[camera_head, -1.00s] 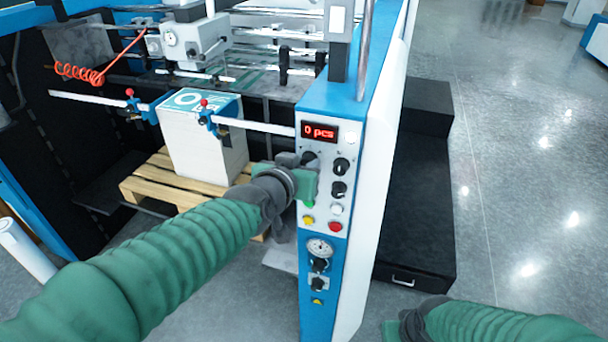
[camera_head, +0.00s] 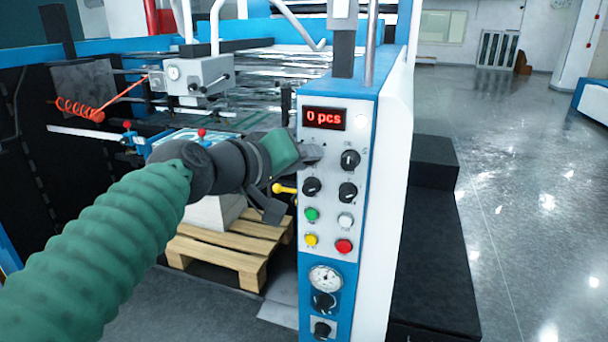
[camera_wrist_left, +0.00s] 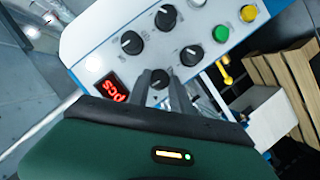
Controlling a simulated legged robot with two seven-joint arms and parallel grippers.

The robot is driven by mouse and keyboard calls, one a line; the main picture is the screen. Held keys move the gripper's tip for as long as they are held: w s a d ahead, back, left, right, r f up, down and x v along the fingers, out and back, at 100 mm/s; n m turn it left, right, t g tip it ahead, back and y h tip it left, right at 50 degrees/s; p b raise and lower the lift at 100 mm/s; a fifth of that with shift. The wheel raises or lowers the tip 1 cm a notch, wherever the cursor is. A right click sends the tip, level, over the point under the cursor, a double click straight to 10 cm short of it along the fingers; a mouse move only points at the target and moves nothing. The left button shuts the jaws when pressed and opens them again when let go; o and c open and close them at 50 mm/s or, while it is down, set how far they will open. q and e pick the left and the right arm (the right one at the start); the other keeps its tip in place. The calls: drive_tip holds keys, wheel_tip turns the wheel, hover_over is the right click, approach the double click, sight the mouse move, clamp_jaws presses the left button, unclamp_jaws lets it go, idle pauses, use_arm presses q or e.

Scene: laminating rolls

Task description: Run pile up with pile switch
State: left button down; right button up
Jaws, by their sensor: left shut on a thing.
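The blue and white control panel (camera_head: 328,225) stands in the middle of the head view, with a red display (camera_head: 324,118) reading "0 pcs". My left gripper (camera_head: 308,155) is at the panel's upper left, just below the display. In the left wrist view its two fingers (camera_wrist_left: 159,82) are shut around a small black knob (camera_wrist_left: 159,77), which the gripper hides in the head view. Other black knobs sit at upper right (camera_head: 349,160), lower left (camera_head: 311,187) and lower right (camera_head: 347,192). Below them are green (camera_head: 311,214), white (camera_head: 345,220), yellow (camera_head: 311,240) and red (camera_head: 343,246) buttons. My right gripper is out of view.
A wooden pallet (camera_head: 235,245) carrying a white stack (camera_head: 215,212) stands left of the panel, partly behind my left arm. A yellow lever (camera_head: 285,188) is beside the panel. A black step (camera_head: 430,240) is at right, with open floor beyond.

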use_arm(q)
drive_tip(key=shift+f+n+b, duration=0.2)
drive_tip(key=shift+n+b, duration=0.1)
idle(0.4)
drive_tip(key=c, duration=1.4)
unclamp_jaws()
drive_tip(key=shift+o, duration=1.3)
drive_tip(key=shift+w, duration=0.25)
drive_tip(key=shift+s+r, duration=0.1)
